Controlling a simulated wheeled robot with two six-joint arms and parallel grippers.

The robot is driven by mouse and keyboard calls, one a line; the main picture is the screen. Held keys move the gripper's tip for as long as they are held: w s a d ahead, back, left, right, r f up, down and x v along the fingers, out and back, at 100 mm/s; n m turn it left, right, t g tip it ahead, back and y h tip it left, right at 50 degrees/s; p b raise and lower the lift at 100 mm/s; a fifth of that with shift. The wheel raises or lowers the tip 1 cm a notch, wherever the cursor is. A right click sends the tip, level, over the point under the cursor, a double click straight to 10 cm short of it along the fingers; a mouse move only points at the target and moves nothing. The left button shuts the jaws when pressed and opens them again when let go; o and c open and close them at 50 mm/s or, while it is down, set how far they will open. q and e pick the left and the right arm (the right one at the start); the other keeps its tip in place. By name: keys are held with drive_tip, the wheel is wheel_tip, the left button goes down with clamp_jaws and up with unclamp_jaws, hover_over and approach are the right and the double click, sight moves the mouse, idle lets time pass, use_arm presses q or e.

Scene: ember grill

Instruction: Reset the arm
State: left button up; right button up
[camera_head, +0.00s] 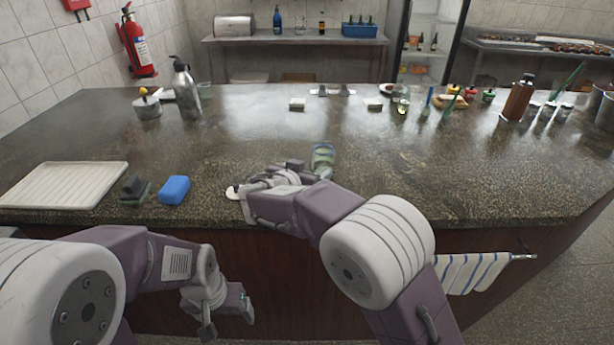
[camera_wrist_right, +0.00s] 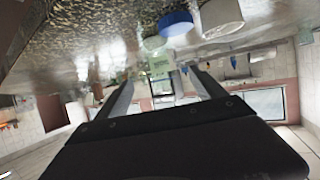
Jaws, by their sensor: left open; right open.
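The task names no object, only my arms. In the head view my right gripper (camera_head: 264,186) is low over the counter's front edge, seen from behind, its fingers largely hidden. In the right wrist view my right gripper (camera_wrist_right: 160,86) has its two fingers spread apart, with nothing clearly held between them. The wrist view is tilted, with the counter surface along its top. My left gripper (camera_head: 227,315) hangs in front of the counter, below its top, with its fingers apart and empty.
On the counter (camera_head: 235,150) a greenish jar (camera_head: 323,157) stands just beyond my right gripper. A blue block (camera_head: 174,190), a dark clip-like item (camera_head: 134,190) and a white tray (camera_head: 65,185) lie to the left. A striped towel (camera_head: 473,272) hangs at the front right. The counter's middle is mostly clear.

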drive_tip(key=shift+w+d+f, duration=0.1)
drive_tip(key=shift+w, duration=0.1)
drive_tip(key=w+d+r+m+h+p, duration=0.1)
drive_tip(key=d+r+m+h+p, duration=0.15)
drive_tip(key=d+r, duration=0.55)
drive_tip(key=s+d+f+m+g+p, duration=0.1)
drive_tip(key=s+d+f+g+p, duration=0.2)
drive_tip(key=d, duration=0.5)
drive_tip(key=s+d+f+m+g+p, duration=0.1)
drive_tip(key=s+d+m+g, duration=0.15)
drive_tip(key=s+d, duration=0.35)
drive_tip(key=s+d+f+n+g+y+p, duration=0.1)
drive_tip(key=s+d+f+g+y+p, duration=0.15)
drive_tip(key=s, duration=0.45)
drive_tip(key=s+d+f+n+g+y+p, duration=0.1)
drive_tip(key=s+f+g, duration=0.25)
drive_tip(key=s, duration=0.25)
drive_tip(key=s+a+f+n+y, duration=0.4)
drive_tip(key=s+a+f+n, duration=0.3)
drive_tip(key=s+a+n, duration=0.1)
drive_tip(key=shift+y+b, duration=0.3)
